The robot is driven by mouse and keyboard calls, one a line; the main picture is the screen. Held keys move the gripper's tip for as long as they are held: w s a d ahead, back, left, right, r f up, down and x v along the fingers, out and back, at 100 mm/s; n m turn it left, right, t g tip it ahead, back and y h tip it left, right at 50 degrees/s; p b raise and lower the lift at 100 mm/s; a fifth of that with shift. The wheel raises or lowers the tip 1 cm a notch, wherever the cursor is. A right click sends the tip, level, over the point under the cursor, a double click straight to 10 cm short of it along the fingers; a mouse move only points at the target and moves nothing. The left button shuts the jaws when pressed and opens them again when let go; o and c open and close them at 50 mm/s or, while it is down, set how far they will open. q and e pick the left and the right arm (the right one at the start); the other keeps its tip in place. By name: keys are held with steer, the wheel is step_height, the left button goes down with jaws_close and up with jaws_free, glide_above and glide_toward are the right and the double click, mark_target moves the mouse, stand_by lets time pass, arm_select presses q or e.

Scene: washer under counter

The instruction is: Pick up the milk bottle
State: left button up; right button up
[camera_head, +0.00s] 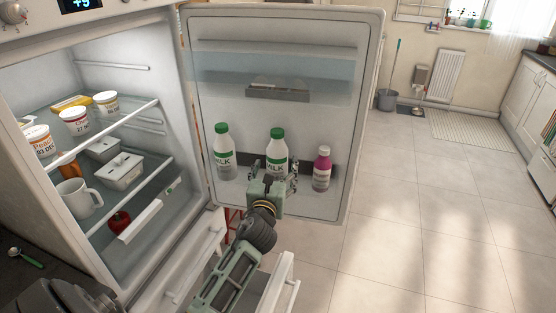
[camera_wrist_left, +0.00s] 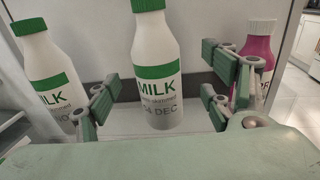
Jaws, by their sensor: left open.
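Two white milk bottles with green caps and green labels stand upright in the fridge door shelf. The right-hand milk bottle (camera_head: 277,146) is behind my left gripper (camera_head: 272,182) in the head view. In the left wrist view this milk bottle (camera_wrist_left: 156,70) stands between and beyond the open fingers of my left gripper (camera_wrist_left: 165,100), with no clear contact. The other milk bottle (camera_head: 224,150) is to its left, and also shows in the left wrist view (camera_wrist_left: 45,75). The lower part of the nearer bottle is hidden in the head view. My right gripper is not in view.
A purple bottle (camera_head: 322,170) stands just right, close to my right-hand finger. The open fridge door (camera_head: 360,110) surrounds the bottles. Fridge shelves (camera_head: 140,112) at left hold tubs, a mug (camera_head: 78,198) and a red pepper (camera_head: 119,222). Open drawers (camera_head: 275,285) lie below. The floor at right is clear.

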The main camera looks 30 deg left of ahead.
mark_target(275, 161)
arm_select(q)
steer(key=p+x, duration=0.1)
steer(key=x, duration=0.5)
steer(key=shift+a+r, duration=0.15)
steer(key=shift+a, duration=0.1)
steer(key=shift+w+a, duration=0.1)
steer(key=shift+w, duration=0.15)
steer(key=shift+c, duration=0.2)
steer(key=c, duration=1.7)
steer(key=shift+c, duration=0.4)
steer(key=shift+r, duration=0.2)
